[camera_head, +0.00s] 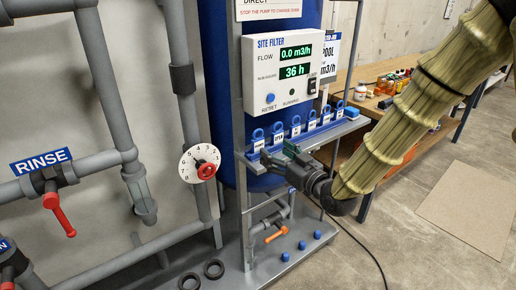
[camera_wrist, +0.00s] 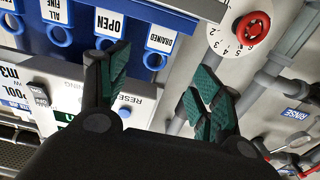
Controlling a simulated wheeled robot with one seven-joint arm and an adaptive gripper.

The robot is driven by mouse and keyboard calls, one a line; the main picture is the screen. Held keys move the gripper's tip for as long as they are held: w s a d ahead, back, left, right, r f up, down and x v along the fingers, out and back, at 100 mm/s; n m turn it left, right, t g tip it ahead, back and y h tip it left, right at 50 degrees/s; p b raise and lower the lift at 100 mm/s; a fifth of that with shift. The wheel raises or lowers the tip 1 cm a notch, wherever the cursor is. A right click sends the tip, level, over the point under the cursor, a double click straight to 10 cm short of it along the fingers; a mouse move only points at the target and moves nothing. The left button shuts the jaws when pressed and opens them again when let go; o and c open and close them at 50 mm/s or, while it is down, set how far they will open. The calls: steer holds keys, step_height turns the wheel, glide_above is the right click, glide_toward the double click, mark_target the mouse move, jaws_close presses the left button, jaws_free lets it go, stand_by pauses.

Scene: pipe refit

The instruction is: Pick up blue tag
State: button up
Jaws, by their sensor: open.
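Several blue tags with white labels and ring tops stand in a row along the rail under the control box. In the wrist view, the "DRAINED" tag (camera_wrist: 161,40) lies just beyond the space between my fingertips, with its ring (camera_wrist: 154,61) towards them. The "OPEN" tag (camera_wrist: 108,24) is to its left, partly behind my left finger. In the head view, the leftmost tag (camera_head: 258,140) is just above and left of my gripper (camera_head: 277,156). My gripper's green-padded fingers are spread, with nothing between them. Contact with a tag cannot be told.
The white site filter box (camera_head: 284,75) is above the rail (camera_head: 320,134). A numbered dial with a red knob (camera_head: 206,171) is to the left, among grey pipes. A wooden bench (camera_head: 400,90) with bottles stands behind. Blue caps (camera_head: 302,245) sit on the base below.

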mark_target(259, 141)
steer(key=shift+f+x, duration=0.15)
steer(key=shift+x, duration=2.45)
steer(key=shift+f+x, duration=0.1)
steer(key=shift+x, duration=2.45)
steer(key=shift+w+d, duration=0.15)
steer(key=shift+d, duration=0.05)
steer(key=shift+c, duration=0.2)
steer(key=c, duration=1)
